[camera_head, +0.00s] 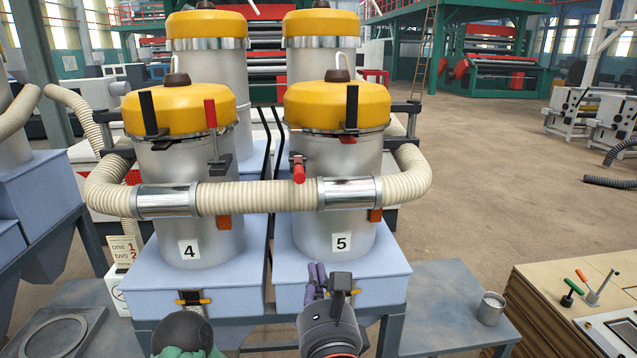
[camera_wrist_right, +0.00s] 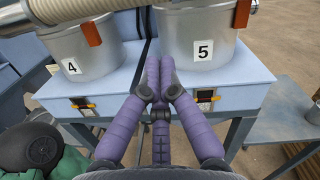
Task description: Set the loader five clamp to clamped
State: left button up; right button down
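Loader five (camera_head: 315,225) is a silver drum with a yellow lid and a "5" label; it also shows in the right wrist view (camera_wrist_right: 230,30). Its clamp has a red handle (camera_head: 299,170) at the drum's front left, below the lid rim, tipped outward and downward. My right gripper (camera_head: 316,272) is below and in front of the drum, well under the clamp handle. In the right wrist view its purple fingers (camera_wrist_right: 155,75) come together at the tips with nothing between them. My left gripper's fingers do not show in either view.
Loader four (camera_head: 185,225) stands to the left, its red clamp handle (camera_head: 210,114) upright. A ribbed hose (camera_head: 258,195) crosses in front of both drums, just below loader five's clamp. A metal cup (camera_head: 491,309) and wooden crate (camera_head: 545,310) are at right.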

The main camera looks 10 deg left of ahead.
aim_at(298, 168)
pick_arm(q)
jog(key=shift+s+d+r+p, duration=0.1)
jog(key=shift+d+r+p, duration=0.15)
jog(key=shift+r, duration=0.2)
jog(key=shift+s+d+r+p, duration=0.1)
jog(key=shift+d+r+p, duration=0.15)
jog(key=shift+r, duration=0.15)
pick_arm(e)
jog(key=s+d+r+m, duration=0.1)
jog(key=s+r+m, duration=0.1)
jog(key=r, duration=0.3)
jog(key=shift+s+r+t, duration=0.3)
jog(key=shift+s+t, duration=0.1)
jog(key=shift+s, duration=0.15)
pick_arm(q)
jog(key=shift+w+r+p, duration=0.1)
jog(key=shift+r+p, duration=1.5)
pick_arm(e)
jog(key=shift+w+a+r, duration=0.7)
jog(key=shift+w+r, duration=0.2)
jog(key=shift+w, duration=0.7)
jog(key=shift+w+a+r, duration=0.65)
jog(key=shift+w+r, duration=0.25)
jog(key=shift+w, duration=0.7)
jog(key=shift+w+a+r, duration=0.7)
jog(key=shift+w+r, duration=0.2)
jog(key=shift+w, duration=0.7)
